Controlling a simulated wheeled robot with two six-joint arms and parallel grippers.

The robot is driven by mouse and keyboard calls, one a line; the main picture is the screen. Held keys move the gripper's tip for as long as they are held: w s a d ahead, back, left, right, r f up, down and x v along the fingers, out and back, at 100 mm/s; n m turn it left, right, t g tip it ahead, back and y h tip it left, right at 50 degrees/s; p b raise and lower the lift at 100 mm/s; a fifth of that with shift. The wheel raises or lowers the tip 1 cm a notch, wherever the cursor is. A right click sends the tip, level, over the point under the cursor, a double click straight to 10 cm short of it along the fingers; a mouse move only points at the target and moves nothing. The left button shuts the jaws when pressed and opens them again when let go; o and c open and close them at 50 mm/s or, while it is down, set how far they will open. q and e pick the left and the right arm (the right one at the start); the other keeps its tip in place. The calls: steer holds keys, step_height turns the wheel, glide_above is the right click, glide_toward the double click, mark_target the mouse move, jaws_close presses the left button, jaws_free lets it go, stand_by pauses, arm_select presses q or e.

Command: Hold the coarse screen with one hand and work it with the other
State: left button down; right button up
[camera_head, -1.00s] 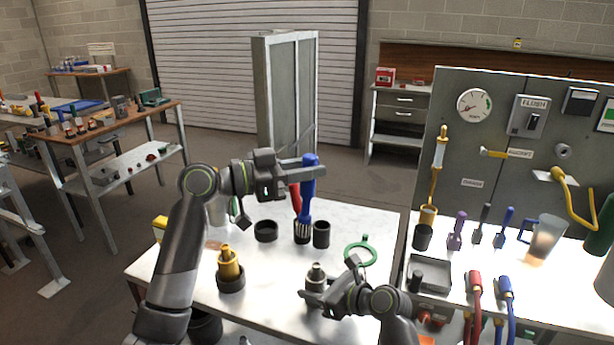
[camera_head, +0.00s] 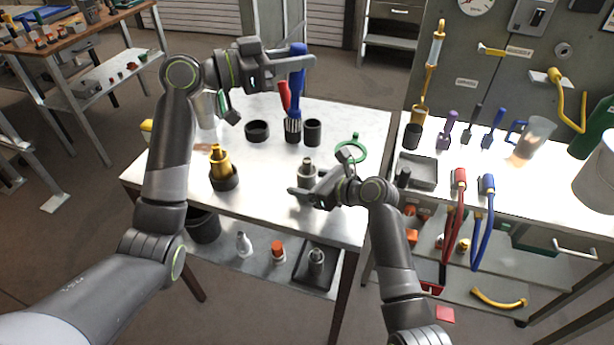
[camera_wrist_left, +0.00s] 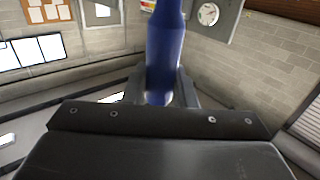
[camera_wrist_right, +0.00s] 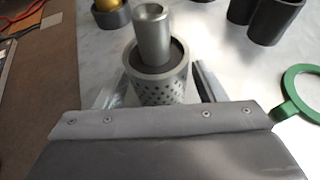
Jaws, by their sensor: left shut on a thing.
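The coarse screen (camera_wrist_right: 160,92) is a grey perforated metal cylinder with a plain metal fitting standing in its top. It stands upright on the white table, and also shows in the head view (camera_head: 307,172). My right gripper (camera_head: 300,192) is low beside it. In the right wrist view its fingers lie on both sides of the screen, with gaps visible. My left gripper (camera_head: 297,60) is shut on the upright handle of a blue brush (camera_head: 297,90); the handle also fills the left wrist view (camera_wrist_left: 165,50). The bristles are at a dark holder, and I cannot tell whether they are clear of it.
A red handle (camera_head: 284,95) stands close beside the blue brush. Two dark cups (camera_head: 257,131) (camera_head: 312,133) flank it. A brass fitting (camera_head: 220,162) stands in a dark cup at left. A green ring (camera_head: 351,150) lies right of the screen.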

steer(key=shift+o, duration=0.3)
steer(key=v, duration=1.2)
steer(key=shift+d, duration=0.1)
